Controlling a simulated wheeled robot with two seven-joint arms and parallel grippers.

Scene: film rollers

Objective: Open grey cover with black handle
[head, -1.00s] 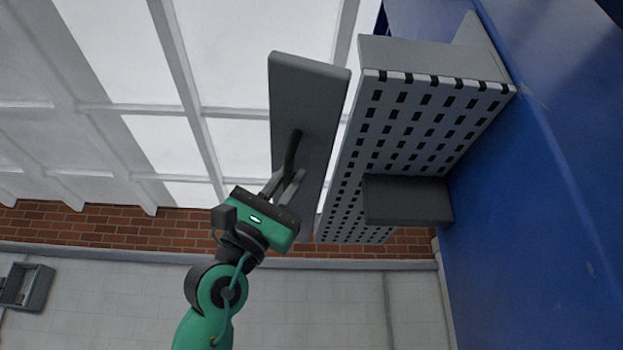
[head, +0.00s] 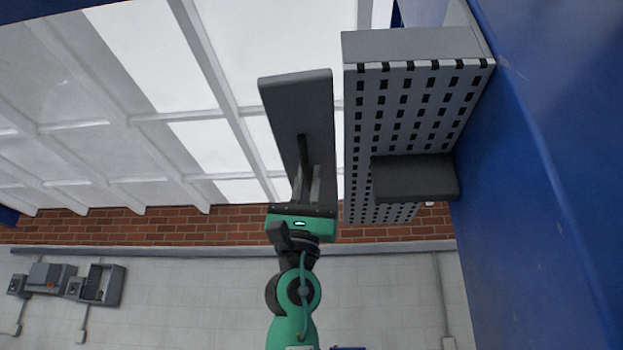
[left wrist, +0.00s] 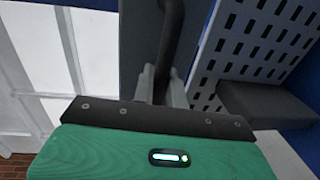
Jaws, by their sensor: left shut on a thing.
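The grey cover (head: 318,105) is a flat panel standing out to the left of the perforated grey box, with a gap between them in the head view. Its black handle (head: 302,155) is a dark bar on the panel's near face. My left gripper (head: 305,188) is shut on the lower part of the handle. In the left wrist view the black handle (left wrist: 172,35) runs down between the fingers, with the cover (left wrist: 138,40) behind it. My right gripper is in neither view.
The perforated grey box (head: 415,100) is fixed to a blue wall (head: 540,190) at the right. The space left of the cover is free. Grey wall boxes (head: 75,283) are far off at lower left.

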